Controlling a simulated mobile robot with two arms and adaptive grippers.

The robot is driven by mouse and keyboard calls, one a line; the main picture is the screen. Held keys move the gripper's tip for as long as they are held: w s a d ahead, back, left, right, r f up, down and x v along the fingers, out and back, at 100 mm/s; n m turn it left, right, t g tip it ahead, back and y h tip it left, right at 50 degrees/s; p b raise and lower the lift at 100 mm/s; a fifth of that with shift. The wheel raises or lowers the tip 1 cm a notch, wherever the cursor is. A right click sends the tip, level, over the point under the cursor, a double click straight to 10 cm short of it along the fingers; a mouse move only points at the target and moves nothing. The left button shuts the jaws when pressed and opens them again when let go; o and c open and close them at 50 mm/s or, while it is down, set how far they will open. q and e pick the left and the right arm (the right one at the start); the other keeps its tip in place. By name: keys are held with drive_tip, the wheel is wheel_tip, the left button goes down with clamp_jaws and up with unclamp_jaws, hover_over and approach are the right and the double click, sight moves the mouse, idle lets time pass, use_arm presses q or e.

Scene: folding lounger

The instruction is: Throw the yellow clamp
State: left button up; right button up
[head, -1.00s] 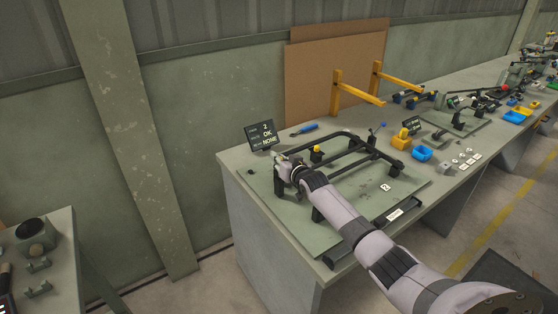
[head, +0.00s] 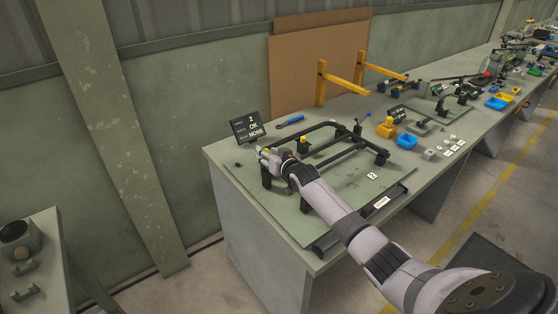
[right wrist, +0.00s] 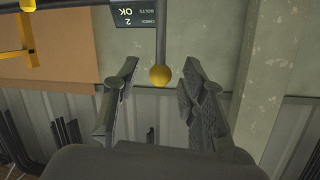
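My right gripper (head: 266,157) is at the left end of the black tube frame (head: 335,150) on the bench. In the right wrist view its two fingers (right wrist: 160,100) stand apart, open. A yellow ball-shaped knob (right wrist: 160,75) on a grey rod shows in the gap between them, with no finger touching it in the picture. Another yellow part (right wrist: 28,4) shows at that view's top left edge. In the head view a yellow knob (head: 303,142) stands on the frame, right of the gripper. I cannot tell which knob is the clamp's. My left gripper is out of view.
The bench's left front corner is clear.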

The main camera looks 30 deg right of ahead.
drive_tip(key=v, duration=1)
drive_tip(key=shift+r, duration=0.15)
